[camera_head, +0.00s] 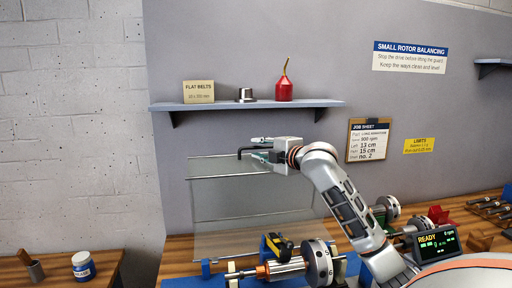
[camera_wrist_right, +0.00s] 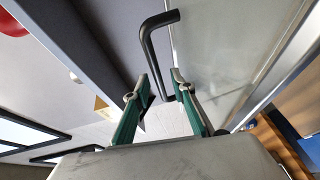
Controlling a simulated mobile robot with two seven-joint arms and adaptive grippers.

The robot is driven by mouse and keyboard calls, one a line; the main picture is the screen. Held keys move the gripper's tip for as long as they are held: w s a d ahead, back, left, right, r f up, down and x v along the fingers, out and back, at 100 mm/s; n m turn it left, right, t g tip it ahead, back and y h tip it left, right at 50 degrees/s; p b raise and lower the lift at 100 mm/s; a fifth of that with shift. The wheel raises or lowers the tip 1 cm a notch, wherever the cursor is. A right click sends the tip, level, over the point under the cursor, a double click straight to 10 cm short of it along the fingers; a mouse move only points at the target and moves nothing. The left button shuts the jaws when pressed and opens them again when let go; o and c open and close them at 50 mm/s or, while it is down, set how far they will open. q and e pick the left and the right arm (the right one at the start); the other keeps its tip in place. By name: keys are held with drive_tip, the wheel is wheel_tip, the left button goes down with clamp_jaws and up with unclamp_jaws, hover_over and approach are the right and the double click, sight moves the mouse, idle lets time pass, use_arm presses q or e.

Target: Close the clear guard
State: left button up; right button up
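The clear guard (camera_head: 225,202) is a see-through panel with a thin grey frame, standing raised and upright behind the rotor machine. Its black handle (camera_head: 245,150) is at the top edge. In the right wrist view the bent handle (camera_wrist_right: 148,50) runs down between my fingers. My right gripper (camera_head: 262,149) is at the guard's top edge, fingers on either side of the handle. The fingertips (camera_wrist_right: 163,80) look spread with gaps beside the bar, so it seems open. My left gripper is out of view.
A wall shelf (camera_head: 225,105) holds a box, a metal cap and a red oil can (camera_head: 284,90) just above my right gripper. A READY display (camera_head: 437,243) and another rotor stand right of my arm.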

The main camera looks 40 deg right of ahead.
drive_tip(key=shift+w+d, duration=0.1)
drive_tip(key=shift+w, duration=0.7)
drive_tip(key=shift+f, duration=0.1)
clamp_jaws()
